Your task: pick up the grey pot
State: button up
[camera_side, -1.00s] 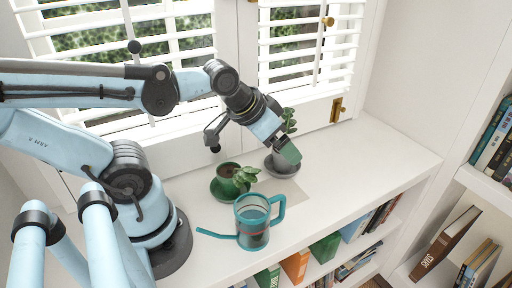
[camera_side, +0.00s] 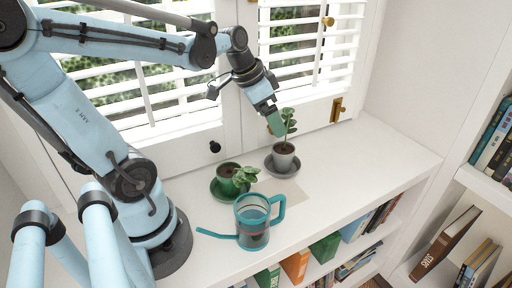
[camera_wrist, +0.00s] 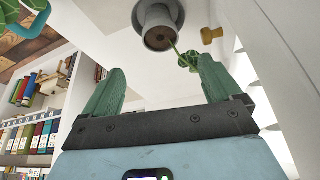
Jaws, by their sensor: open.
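The grey pot (camera_side: 283,157) stands upright on a grey saucer (camera_side: 272,166) on the white shelf top, with a leafy green plant (camera_side: 289,121) growing from it. In the wrist view the pot (camera_wrist: 158,22) shows at the top, beyond the fingers, with its soil and stem visible. My gripper (camera_side: 276,128) is above the pot, close to the plant's leaves. Its two green fingers (camera_wrist: 158,82) are apart with nothing between them. In the wrist view the plant's leaves (camera_wrist: 188,60) lie near the right fingertip; I cannot tell whether they touch.
A green pot (camera_side: 226,172) with a plant stands on a green saucer to the left. A teal watering can (camera_side: 252,222) stands in front. White shutters (camera_side: 305,50) rise close behind the shelf top. The right part of the shelf top (camera_side: 380,160) is clear.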

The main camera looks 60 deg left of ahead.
send_over(284, 149)
jog(key=s, duration=0.2)
notch_tip(284, 149, down, 6)
jog(key=shift+s+r, duration=0.1)
jog(key=shift+r, duration=0.05)
jog(key=shift+s+x, duration=0.15)
jog(key=shift+x, duration=1.3)
jog(key=shift+s+x, duration=0.2)
jog(key=shift+x, duration=1.25)
jog(key=c, duration=1.4)
jog(key=shift+c, duration=0.2)
